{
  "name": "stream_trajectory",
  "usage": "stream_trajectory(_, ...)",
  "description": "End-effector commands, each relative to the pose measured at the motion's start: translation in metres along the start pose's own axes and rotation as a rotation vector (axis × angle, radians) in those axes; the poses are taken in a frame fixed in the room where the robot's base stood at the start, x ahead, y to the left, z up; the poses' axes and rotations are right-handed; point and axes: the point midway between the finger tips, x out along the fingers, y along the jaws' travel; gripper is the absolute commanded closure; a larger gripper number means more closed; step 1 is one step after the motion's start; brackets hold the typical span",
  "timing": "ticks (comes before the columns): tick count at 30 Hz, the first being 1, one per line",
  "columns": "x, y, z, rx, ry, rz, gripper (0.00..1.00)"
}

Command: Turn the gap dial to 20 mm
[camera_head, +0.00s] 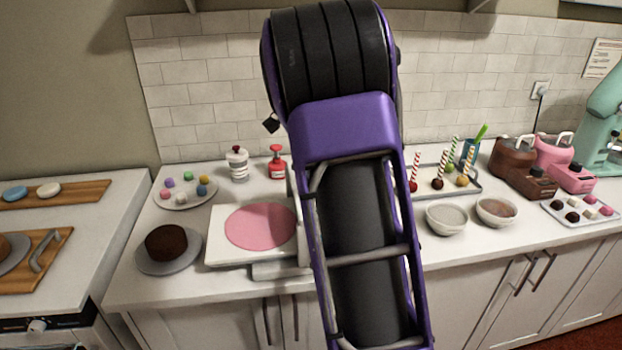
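My purple and black arm fills the middle of the head view and hides much of the counter behind it. My gripper is not visible. A white flat machine (221,250) with a pink round sheet (261,226) on it stands on the counter just left of my arm. Its right part is hidden behind my arm. I cannot make out a gap dial or any scale on it.
A chocolate cake (166,242) sits left of the machine. Behind are a plate of coloured balls (185,190), a white bottle (237,164) and a red pump bottle (277,163). Right of my arm are two bowls (447,219) (497,212) and a cake-pop tray (474,188).

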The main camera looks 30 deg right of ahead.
Motion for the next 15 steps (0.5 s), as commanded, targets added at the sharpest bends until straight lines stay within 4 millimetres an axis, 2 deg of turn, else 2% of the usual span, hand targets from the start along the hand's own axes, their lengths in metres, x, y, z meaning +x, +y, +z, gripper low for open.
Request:
stream_trajectory(6, -0.0002, 0.0, -0.0006, 0.153, -0.011, 0.0, 1.0)
stream_trajectory(15, -0.0003, 0.0001, -0.0009, 0.271, -0.019, 0.0, 1.0)
